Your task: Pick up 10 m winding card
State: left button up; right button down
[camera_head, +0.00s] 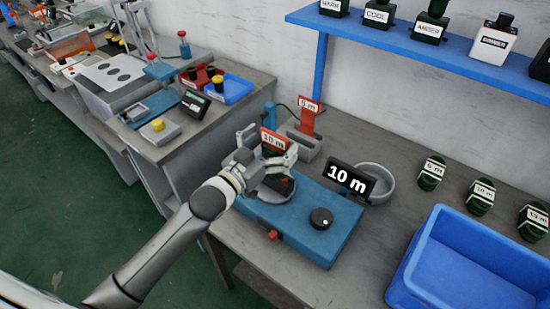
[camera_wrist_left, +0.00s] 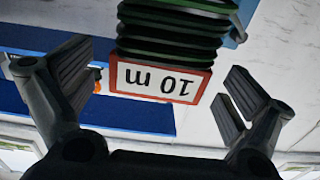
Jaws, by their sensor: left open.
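The 10 m winding card (camera_head: 272,139) shows as a red piece with a white "10 m" label behind my left gripper, at the back of the blue machine. In the left wrist view, a red-framed "10 m" label (camera_wrist_left: 163,80) appears upside down, joined to dark green ridged winding (camera_wrist_left: 172,32). My left gripper (camera_head: 268,147) is open. Its fingers stand on either side of the label in the wrist view (camera_wrist_left: 160,88), with visible gaps on both sides. The card's lower part is hidden by the gripper in the head view. My right gripper is not in view.
The blue machine (camera_head: 300,222) has a black knob and a "10 m" display (camera_head: 350,181). A red 5 m card (camera_head: 308,112) stands close behind. A grey round dish (camera_head: 378,184), several green labelled coils (camera_head: 481,196) and a blue bin (camera_head: 465,265) lie right.

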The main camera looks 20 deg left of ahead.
pick_arm(q)
jog(key=shift+w+d, duration=0.2)
jog(key=shift+w, duration=0.3)
